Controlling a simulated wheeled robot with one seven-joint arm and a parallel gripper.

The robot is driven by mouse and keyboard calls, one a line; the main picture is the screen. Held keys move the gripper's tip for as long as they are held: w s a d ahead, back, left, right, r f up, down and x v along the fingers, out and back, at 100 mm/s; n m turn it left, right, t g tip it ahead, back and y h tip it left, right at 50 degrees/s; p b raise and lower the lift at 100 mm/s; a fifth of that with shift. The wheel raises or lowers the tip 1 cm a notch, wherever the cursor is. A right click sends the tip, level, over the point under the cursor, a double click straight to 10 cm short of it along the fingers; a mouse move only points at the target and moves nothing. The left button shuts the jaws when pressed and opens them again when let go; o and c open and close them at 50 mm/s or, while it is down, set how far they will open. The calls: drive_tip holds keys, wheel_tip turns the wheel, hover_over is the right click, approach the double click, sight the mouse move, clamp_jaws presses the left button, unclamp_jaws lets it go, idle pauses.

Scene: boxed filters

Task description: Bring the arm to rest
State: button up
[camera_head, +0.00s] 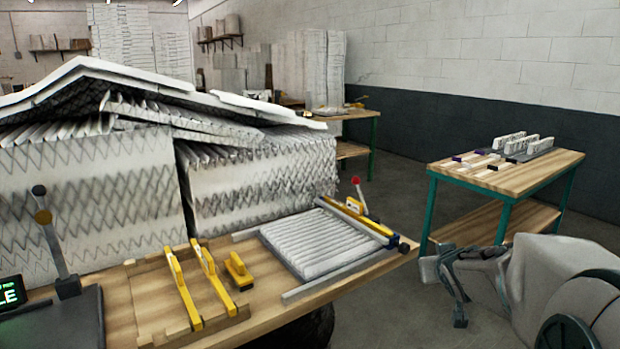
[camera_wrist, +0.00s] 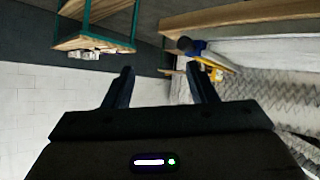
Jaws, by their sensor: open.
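My gripper (camera_head: 459,290) is at the lower right of the head view, at the end of my grey arm. It is in the free space to the right of the wooden workbench (camera_head: 120,318). In the wrist view the two dark fingers of my gripper (camera_wrist: 160,85) stand apart with nothing between them. No object touches the fingers. The wrist view appears upside down relative to the room.
A green-legged table (camera_head: 545,172) with small white and purple items stands at the right. Floor shows between the two tables.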

drive_tip(key=s+a+f+g+y+p, duration=0.1)
drive_tip(key=s+a+g, duration=0.3)
drive_tip(key=s, duration=0.8)
drive_tip(key=s+a+f+g+y+p, duration=0.1)
drive_tip(key=s+a+g, duration=0.3)
drive_tip(key=s+a, duration=0.5)
drive_tip(key=s+f, duration=0.1)
drive_tip(key=s, duration=0.3)
drive_tip(key=shift+s+f+g+y+p, duration=0.2)
drive_tip(key=shift+g+y+p, duration=0.1)
drive_tip(key=shift+p, duration=0.1)
